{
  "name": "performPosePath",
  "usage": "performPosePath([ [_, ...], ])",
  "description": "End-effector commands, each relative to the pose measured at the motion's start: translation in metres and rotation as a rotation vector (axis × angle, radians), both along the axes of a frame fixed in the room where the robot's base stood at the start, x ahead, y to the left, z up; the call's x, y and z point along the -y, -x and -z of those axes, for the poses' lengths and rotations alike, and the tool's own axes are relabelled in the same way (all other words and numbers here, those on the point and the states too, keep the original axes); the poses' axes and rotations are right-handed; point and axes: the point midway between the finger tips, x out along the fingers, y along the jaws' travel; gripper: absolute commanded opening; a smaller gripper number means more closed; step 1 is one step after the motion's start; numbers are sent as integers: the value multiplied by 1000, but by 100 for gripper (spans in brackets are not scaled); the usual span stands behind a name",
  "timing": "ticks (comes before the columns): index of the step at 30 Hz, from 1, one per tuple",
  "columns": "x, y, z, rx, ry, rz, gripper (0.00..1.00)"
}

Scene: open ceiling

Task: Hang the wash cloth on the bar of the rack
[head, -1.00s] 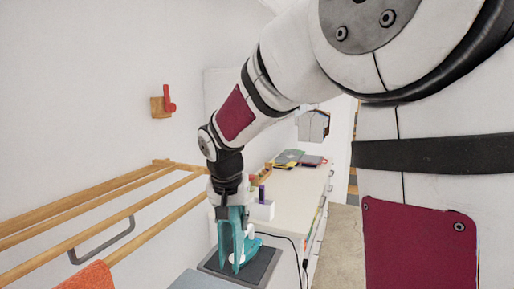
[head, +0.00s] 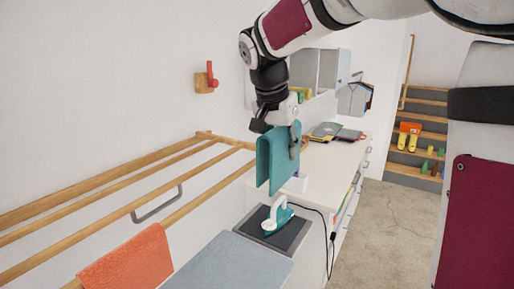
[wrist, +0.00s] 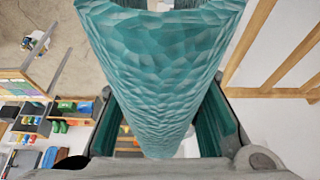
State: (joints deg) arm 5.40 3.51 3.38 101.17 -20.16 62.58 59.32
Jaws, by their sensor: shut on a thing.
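The teal wash cloth (head: 274,160) hangs folded from my gripper (head: 279,122) in the head view. My gripper is shut on the cloth near its upper part. In the wrist view the cloth (wrist: 160,75) fills the middle, between the fingers. The wooden rack (head: 150,207) stands against the wall at the left, with several long bars. The cloth is in the air to the right of the rack's far end, apart from the bars as far as I can tell.
An orange cloth (head: 128,262) hangs on the rack's near bar. A teal and white iron (head: 277,217) stands on a dark pad (head: 285,237) below the cloth, beside a grey board (head: 228,266). A white counter (head: 333,175) runs behind. Floor at right (head: 385,225) is clear.

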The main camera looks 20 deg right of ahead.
Motion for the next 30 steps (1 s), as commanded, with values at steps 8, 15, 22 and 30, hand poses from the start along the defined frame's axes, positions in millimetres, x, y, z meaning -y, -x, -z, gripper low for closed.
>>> performPosePath([
  [8, -12, -18, 1, 0, 0, -2, 3],
  [15, -23, -33, 1, 0, 0, -1, 3],
  [22, -32, -46, 1, 1, 0, -1, 3],
  [30, -44, -62, 1, 1, 1, -2, 3],
])
